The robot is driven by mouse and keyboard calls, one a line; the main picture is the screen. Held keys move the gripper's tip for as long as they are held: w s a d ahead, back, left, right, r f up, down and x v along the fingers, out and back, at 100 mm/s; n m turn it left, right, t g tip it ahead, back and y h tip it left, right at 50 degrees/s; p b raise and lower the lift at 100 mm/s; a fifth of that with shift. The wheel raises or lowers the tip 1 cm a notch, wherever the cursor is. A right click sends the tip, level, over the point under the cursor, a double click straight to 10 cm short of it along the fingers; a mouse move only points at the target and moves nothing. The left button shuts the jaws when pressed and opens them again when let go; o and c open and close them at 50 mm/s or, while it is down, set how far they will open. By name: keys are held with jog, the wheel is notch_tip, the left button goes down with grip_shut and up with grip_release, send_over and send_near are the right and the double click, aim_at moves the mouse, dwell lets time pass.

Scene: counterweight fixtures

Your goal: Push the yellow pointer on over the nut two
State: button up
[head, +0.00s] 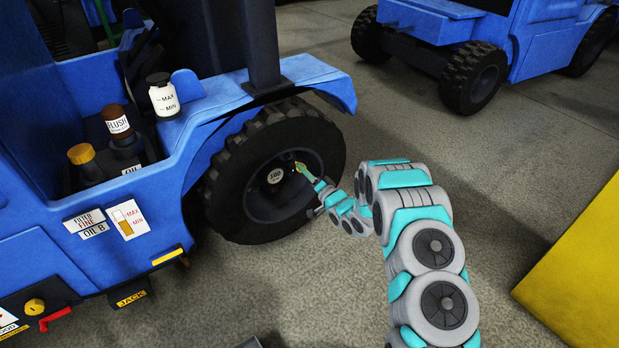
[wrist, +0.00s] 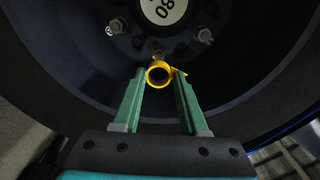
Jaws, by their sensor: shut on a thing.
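The yellow pointer (wrist: 159,74) is a ring with a small tip pointing right in the wrist view. My gripper (wrist: 158,80) is shut on it, one green finger on each side. A nut (wrist: 157,56) shows just beyond the ring, partly hidden by it; I cannot tell whether the ring touches it. Other nuts sit at upper left (wrist: 116,26) and upper right (wrist: 203,36) on the dark wheel. In the head view my gripper (head: 308,177) is at the wheel (head: 237,185), right of its white hub label (head: 275,176). The nut numbers are not clearly readable.
The wheel belongs to a blue vehicle (head: 310,75), whose fender overhangs it. Bottles, including a white one (head: 163,97), stand on the vehicle. Another blue vehicle (head: 430,30) is behind. A yellow block (head: 580,265) is at right. Floor between is clear.

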aim_at(290, 158)
jog(key=shift+p+x, duration=0.3)
jog(key=shift+x, duration=2.05)
jog(key=shift+a, duration=0.1)
jog(key=shift+w+a, duration=0.15)
jog(key=shift+w, duration=0.1)
jog(key=shift+p+x, duration=0.35)
jog(key=shift+x, duration=1.15)
dwell(1.1)
jog(key=o, duration=1.1)
jog(key=shift+c, duration=0.2)
jog(key=shift+s, duration=0.1)
jog(key=p+v, duration=0.1)
jog(key=v, duration=0.7)
jog(key=shift+s+d, duration=0.25)
jog(key=shift+s, duration=0.1)
